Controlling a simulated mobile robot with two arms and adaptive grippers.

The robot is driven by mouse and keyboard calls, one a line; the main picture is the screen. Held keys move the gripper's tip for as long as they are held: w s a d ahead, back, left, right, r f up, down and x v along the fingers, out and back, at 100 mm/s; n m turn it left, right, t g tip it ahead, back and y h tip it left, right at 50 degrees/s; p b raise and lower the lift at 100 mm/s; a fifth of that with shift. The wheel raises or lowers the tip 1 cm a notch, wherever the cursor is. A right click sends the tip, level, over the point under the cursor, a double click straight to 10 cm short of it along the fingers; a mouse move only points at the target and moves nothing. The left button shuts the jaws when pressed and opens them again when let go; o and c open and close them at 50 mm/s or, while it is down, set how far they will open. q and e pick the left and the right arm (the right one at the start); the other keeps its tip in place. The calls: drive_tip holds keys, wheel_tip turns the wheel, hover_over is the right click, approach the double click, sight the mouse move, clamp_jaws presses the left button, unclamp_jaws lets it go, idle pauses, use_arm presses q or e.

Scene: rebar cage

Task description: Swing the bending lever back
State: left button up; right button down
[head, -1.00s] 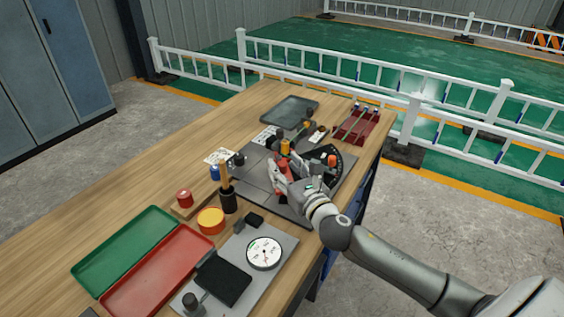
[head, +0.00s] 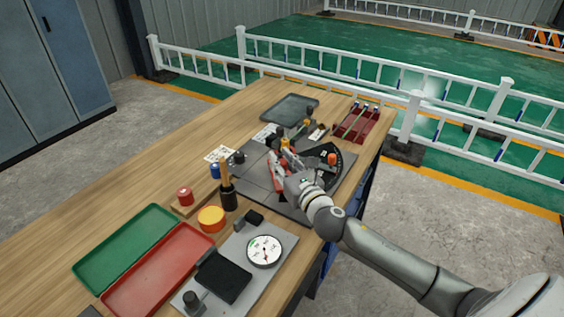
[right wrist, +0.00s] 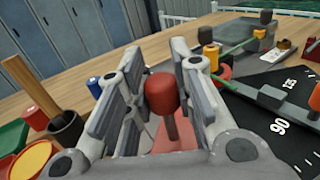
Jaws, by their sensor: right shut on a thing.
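The bending lever's red knob (right wrist: 162,95) stands on a short dark post between the fingers of my right gripper (right wrist: 150,85) in the right wrist view. The fingers are shut on the knob. In the head view my right gripper (head: 281,168) is over the middle of the dark bender plate (head: 262,190) and hides much of the lever. A black angle scale (right wrist: 285,112) with white marks lies to the right of the knob, and it also shows in the head view (head: 342,165). My left gripper is not in view.
An orange-red knob (head: 332,159) stands by the scale. A grey tray (head: 275,112) and a dark red rack with rods (head: 372,128) are at the back. A black cup with a wooden handle (head: 229,200), a yellow-orange tin (head: 211,218) and a dial gauge (head: 264,251) stand nearer.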

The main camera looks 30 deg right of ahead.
drive_tip(key=shift+a, duration=0.1)
drive_tip(key=shift+w+a+r+m+h+p, duration=0.1)
drive_tip(key=shift+w+a+m+h+p, duration=0.25)
drive_tip(key=shift+h, duration=0.2)
drive_tip(key=shift+w+a+m+h+p, duration=0.1)
drive_tip(key=shift+w+a+m+h, duration=0.1)
drive_tip(key=shift+a+m+h, duration=0.25)
drive_tip(key=shift+w+a+m+g+h, duration=0.4)
drive_tip(key=shift+w+a+m+h, duration=0.25)
drive_tip(key=shift+h, duration=0.5)
drive_tip(key=shift+w+a+m+g+h, duration=0.45)
drive_tip(key=shift+w+m+h, duration=0.35)
drive_tip(key=shift+h, duration=0.4)
drive_tip(key=shift+w+a+m+g+h, duration=0.35)
drive_tip(key=shift+w+a+m+h, duration=0.35)
drive_tip(key=shift+h, duration=0.45)
drive_tip(key=shift+d, duration=0.1)
drive_tip(key=c, duration=1.2)
unclamp_jaws()
